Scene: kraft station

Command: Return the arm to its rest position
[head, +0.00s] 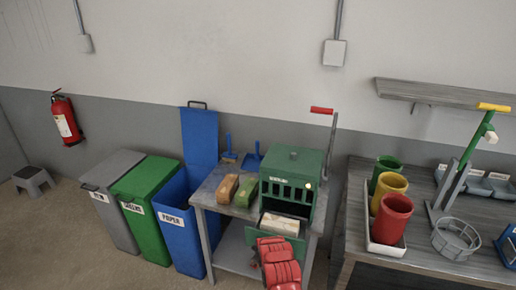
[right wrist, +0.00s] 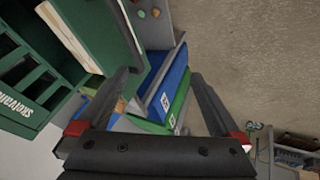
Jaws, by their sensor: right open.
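My right gripper (right wrist: 161,76) is open in the right wrist view, its two dark fingers apart with nothing held between them. A red jointed part at the bottom centre of the head view looks like my arm; its fingers cannot be made out there. It is in front of the green cabinet (head: 290,178), over or close to its open drawer (head: 281,225), which holds pale material. The cabinet also shows at the left of the right wrist view (right wrist: 30,75). My left gripper is in neither view.
Grey, green and blue bins (head: 178,222) stand at the left, the blue one with its lid up. A brown and a green block lie on the small table (head: 226,208) beside the cabinet. A second table (head: 350,225) at the right bears coloured cups and a wire basket.

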